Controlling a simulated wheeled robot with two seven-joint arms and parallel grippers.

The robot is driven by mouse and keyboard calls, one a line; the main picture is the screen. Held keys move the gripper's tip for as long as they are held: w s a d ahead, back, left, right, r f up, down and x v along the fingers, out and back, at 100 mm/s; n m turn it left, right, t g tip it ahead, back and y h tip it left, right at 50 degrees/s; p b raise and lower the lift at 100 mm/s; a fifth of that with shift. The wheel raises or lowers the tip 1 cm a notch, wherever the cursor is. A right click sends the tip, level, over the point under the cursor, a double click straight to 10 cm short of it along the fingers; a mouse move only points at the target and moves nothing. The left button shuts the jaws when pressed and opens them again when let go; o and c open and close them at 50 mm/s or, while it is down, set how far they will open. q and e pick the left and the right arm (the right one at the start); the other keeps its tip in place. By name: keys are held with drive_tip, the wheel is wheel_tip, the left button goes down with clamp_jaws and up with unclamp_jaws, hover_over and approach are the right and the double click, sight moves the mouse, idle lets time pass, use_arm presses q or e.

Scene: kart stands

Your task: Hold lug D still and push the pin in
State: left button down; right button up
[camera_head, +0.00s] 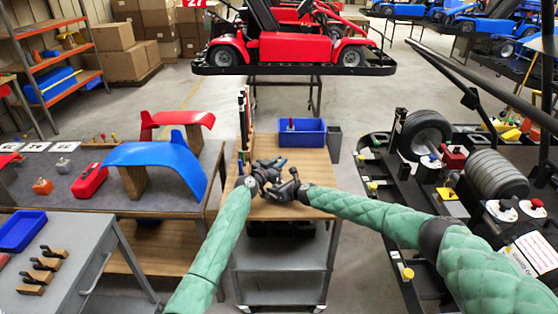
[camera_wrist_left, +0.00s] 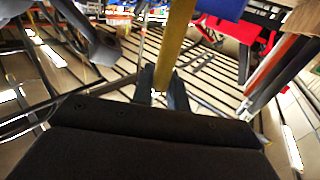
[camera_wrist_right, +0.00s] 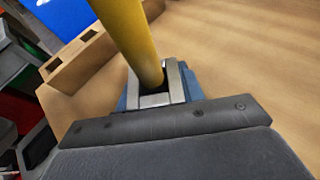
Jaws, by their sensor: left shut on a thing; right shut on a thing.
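My left gripper (camera_head: 266,173) and my right gripper (camera_head: 290,188) are close together over the wooden top of the small cart. In the left wrist view, the left fingers (camera_wrist_left: 161,92) are shut on a narrow yellow-brown bar (camera_wrist_left: 175,45). In the head view, the grippers hide the held things. I cannot tell which part is lug D or the pin, or whether they touch.
The cart's wooden top (camera_head: 266,210) holds a blue bin (camera_head: 291,138) at the back and upright rods (camera_head: 245,120) at its left edge. A grey bench (camera_head: 70,185) stands to the left. A black kart frame with wheels (camera_head: 425,135) stands to the right.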

use_arm(q)
drive_tip(key=shift+f, duration=2.15)
drive_tip(key=shift+f, duration=0.1)
drive_tip(key=c, duration=1.3)
unclamp_jaws()
drive_tip(key=v, duration=1.2)
use_arm(e)
drive_tip(key=o, duration=1.2)
drive_tip(key=shift+o, duration=0.2)
